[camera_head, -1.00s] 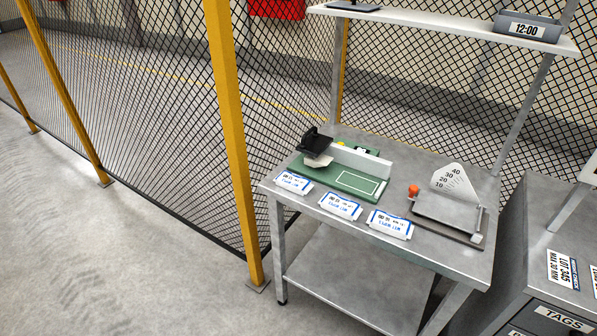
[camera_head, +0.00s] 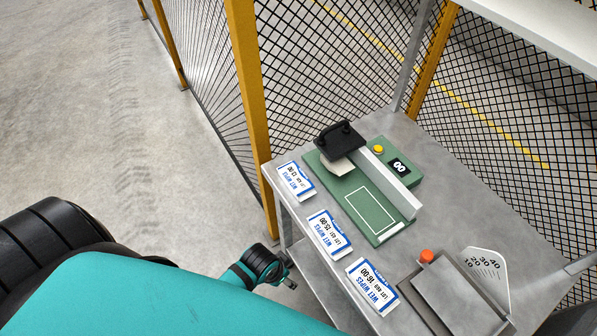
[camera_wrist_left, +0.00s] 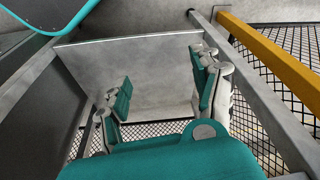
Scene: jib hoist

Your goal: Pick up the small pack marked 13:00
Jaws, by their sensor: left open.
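Three small white-and-blue wet wipes packs lie in a row along the near edge of the metal table. The leftmost pack (camera_head: 296,181) appears to read 13:00, though its print is small and turned. The middle pack (camera_head: 330,233) looks like 15:00 and the right pack (camera_head: 372,286) reads 16:00. My left gripper (camera_head: 288,282) is beside the table's near edge, apart from the packs and mostly hidden behind my arm. In the left wrist view the gripper (camera_wrist_left: 163,88) is open with nothing between its fingers. My right gripper is not in view.
A green device (camera_head: 350,198) with a black handle and white bar stands behind the packs. A scale (camera_head: 462,291) with an orange knob stands to the right. A yellow post (camera_head: 250,90) and mesh fence border the table's left side. A lower shelf (camera_head: 318,290) lies under the tabletop.

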